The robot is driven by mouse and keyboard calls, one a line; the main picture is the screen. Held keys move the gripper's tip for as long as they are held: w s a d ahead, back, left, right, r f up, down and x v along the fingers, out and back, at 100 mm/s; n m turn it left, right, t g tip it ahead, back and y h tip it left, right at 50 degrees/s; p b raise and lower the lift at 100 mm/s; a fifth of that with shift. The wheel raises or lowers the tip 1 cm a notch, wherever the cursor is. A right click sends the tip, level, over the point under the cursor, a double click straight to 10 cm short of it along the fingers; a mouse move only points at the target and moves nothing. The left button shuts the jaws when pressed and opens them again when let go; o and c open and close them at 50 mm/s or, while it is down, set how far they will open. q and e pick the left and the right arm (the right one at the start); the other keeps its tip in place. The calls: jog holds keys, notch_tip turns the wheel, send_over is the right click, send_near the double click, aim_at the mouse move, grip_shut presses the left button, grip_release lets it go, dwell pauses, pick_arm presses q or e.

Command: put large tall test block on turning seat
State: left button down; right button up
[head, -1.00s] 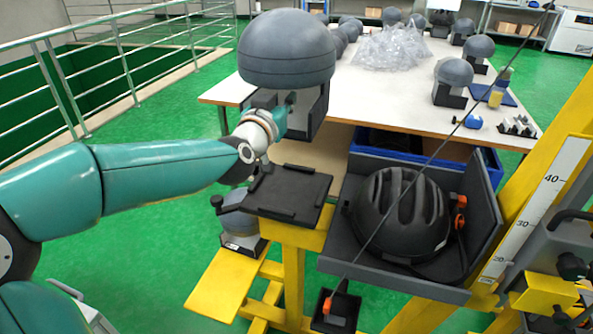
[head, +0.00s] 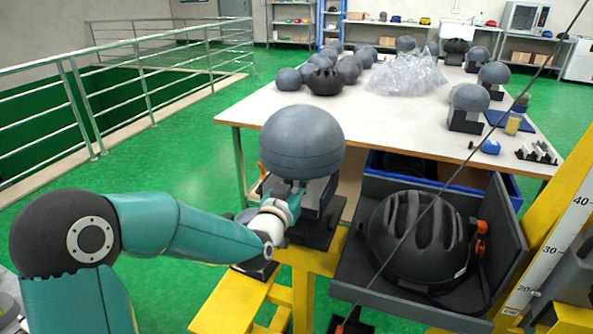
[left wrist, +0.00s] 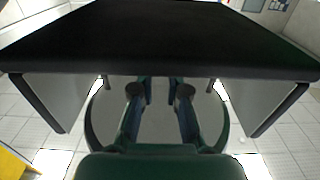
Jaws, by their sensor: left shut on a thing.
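The large tall test block (head: 302,143) is a grey dome on a dark stand with a flat base. In the head view it stands upright at the turning seat (head: 318,238), a dark square plate on the yellow frame. The block hides most of the seat. I cannot tell whether its base touches the seat or is just above it. My left gripper (head: 292,203) is shut on the block's stand below the dome. In the left wrist view the fingers (left wrist: 157,92) reach under a wide dark surface, with grey side walls either side. My right gripper is not in view.
A black helmet (head: 420,240) lies in a grey carrier right of the seat. Another block's dark base (head: 257,270) stands on the lower yellow step. The white table (head: 400,140) behind holds several grey domes and clear wrap (head: 405,75). A thin cable crosses the helmet.

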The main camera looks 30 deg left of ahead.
pick_arm(q)
jog(key=shift+f, duration=1.95)
jog(key=c, duration=1.6)
grip_release()
jog(key=shift+f, duration=0.25)
jog(key=o, duration=0.4)
jog(key=shift+s, duration=0.1)
jog(key=b+v, duration=0.8)
jog(key=v, duration=0.4)
jog(key=shift+d+r, duration=0.1)
